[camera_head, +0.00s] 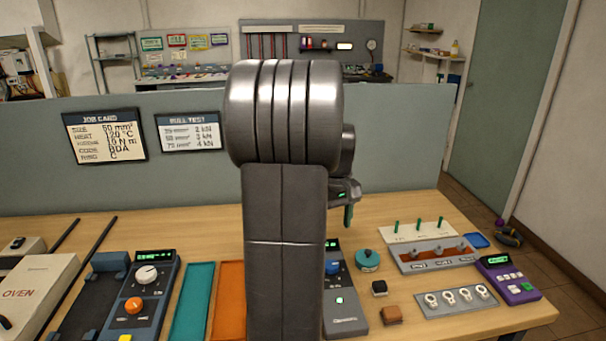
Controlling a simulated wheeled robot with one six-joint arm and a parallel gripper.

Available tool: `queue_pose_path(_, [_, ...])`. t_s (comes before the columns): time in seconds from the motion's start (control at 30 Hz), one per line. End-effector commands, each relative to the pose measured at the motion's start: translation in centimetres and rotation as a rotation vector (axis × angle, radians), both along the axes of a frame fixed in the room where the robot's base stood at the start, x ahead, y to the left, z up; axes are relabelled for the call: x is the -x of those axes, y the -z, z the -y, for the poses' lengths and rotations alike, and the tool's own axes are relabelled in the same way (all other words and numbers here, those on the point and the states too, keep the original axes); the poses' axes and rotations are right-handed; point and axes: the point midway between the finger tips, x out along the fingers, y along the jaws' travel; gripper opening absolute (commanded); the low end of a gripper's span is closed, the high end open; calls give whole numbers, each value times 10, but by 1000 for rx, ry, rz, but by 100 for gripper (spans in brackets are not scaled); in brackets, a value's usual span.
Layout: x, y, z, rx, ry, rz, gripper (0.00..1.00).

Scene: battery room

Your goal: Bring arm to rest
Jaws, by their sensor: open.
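My arm stands upright in the middle of the view, its dark grey links hiding part of the bench (520,310) and the low partition behind it. My gripper (348,213) shows only in part to the right of the arm, pointing down above the bench. It is open, and I see nothing held in it. Most of it is hidden behind the arm.
Left of my arm are an oven box (35,290), a knob device (145,290), and teal (192,300) and orange (229,300) trays. On the right are a teal round item (367,261), a ringed plate (455,299) and a purple device (509,281). The partition (400,140) stands behind.

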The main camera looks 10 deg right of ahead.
Motion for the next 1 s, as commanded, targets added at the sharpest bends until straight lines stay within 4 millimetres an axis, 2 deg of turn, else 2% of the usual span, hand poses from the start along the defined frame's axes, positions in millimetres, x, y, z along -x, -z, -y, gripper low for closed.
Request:
queue_pose_path(0.4, [1,80,0,-2,1,-7,59])
queue_pose_path(0.6, [1,113,0,-1,1,-7,59])
queue_pose_path(0.8, [1,130,0,-1,1,-3,59])
queue_pose_path(1.0, [0,129,0,-1,20,-1,59])
